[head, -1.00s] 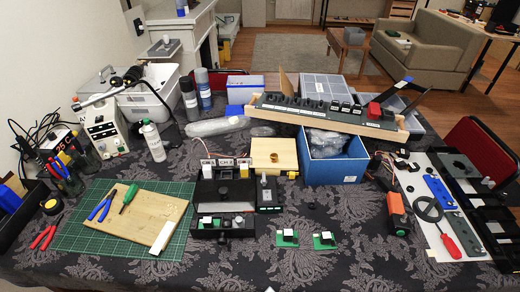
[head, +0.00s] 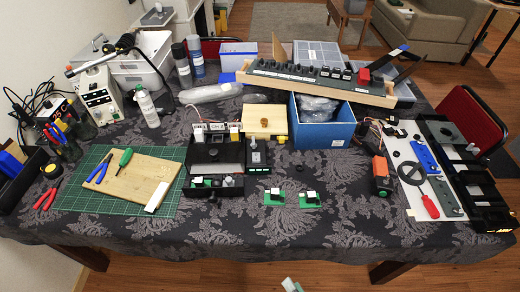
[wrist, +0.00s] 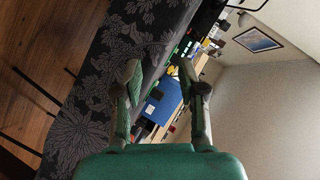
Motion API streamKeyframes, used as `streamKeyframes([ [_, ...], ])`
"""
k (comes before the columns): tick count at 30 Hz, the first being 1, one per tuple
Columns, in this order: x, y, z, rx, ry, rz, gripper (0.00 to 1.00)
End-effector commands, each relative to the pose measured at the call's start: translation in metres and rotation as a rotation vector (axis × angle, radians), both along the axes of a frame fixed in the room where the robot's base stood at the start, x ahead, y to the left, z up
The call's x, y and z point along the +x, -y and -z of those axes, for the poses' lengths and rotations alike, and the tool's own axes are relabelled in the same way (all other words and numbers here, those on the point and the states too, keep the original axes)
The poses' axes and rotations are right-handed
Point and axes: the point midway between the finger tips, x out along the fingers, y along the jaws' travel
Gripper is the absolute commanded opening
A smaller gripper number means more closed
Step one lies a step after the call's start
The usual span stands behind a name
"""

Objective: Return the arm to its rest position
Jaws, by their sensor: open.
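My gripper (wrist: 160,78) is open and empty in the wrist view. Its two green and grey fingers stand apart, with the patterned tablecloth and the blue box (wrist: 160,104) seen sideways beyond them. In the head view only small pale tips of my gripper (head: 291,285) show at the bottom edge, in front of the table and over the wooden floor. It touches nothing that I can see. The rest of my arm is out of the head view.
The table (head: 330,235) is crowded. A black panel unit (head: 215,170) and two small green boards (head: 274,199) stand near its front middle. A green cutting mat (head: 80,195) lies left, a white board (head: 410,190) right. The floor (head: 200,270) in front is clear.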

Motion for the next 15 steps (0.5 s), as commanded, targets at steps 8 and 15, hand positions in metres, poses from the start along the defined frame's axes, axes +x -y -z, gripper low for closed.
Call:
streamKeyframes([
  [8,-0.066,0.054,-0.004,-0.356,0.042,0.123,0.41],
  [15,-0.123,0.090,-0.049,-0.711,0.156,0.150,0.41],
])
